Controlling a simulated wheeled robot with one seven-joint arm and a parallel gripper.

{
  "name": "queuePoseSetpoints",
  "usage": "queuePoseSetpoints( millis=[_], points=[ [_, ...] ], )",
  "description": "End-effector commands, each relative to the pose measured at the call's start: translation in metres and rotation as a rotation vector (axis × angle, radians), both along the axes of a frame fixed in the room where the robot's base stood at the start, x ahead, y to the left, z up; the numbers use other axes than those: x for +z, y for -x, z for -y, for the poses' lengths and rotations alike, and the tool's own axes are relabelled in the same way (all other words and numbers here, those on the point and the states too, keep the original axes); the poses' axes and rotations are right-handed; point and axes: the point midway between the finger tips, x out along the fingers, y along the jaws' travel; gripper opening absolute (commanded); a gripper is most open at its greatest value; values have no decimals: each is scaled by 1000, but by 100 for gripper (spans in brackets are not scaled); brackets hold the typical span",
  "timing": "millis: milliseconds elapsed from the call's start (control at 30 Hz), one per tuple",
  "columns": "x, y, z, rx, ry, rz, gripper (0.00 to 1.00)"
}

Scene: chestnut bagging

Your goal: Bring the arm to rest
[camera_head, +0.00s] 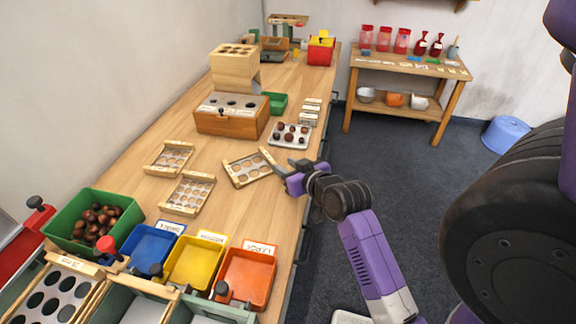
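My purple and dark arm reaches in from the lower right. My gripper (281,163) is at the table's right side, beside the right end of a wooden sizing tray with round holes (236,180). Its two grey fingers look spread apart with nothing visible between them. Whether a finger touches the tray's end bar, I cannot tell. Two more holed trays (170,157) (187,194) lie to the left. A grey tray with chestnuts (291,136) lies just behind the gripper.
A long wooden table (225,216) holds a green bin of chestnuts (72,207), blue (151,246), yellow (195,262) and orange (245,277) bins, and a wooden sorter (232,122). Dark floor (385,165) is clear right of the table. A shelf bench (408,66) stands behind.

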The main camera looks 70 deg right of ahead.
Motion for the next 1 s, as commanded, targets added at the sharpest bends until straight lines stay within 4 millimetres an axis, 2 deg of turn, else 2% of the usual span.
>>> queuePoseSetpoints(
  millis=[200, 767, 867, 1000],
  points=[
    [4, 6, -5, 1, 0, 1, 34],
    [4, 5, -5, -2, -1, 5, 34],
    [12, 5, -1, -16, 15, 33, 34],
    [43, 5, 7, -54, 98, 119, 34]
  ],
)
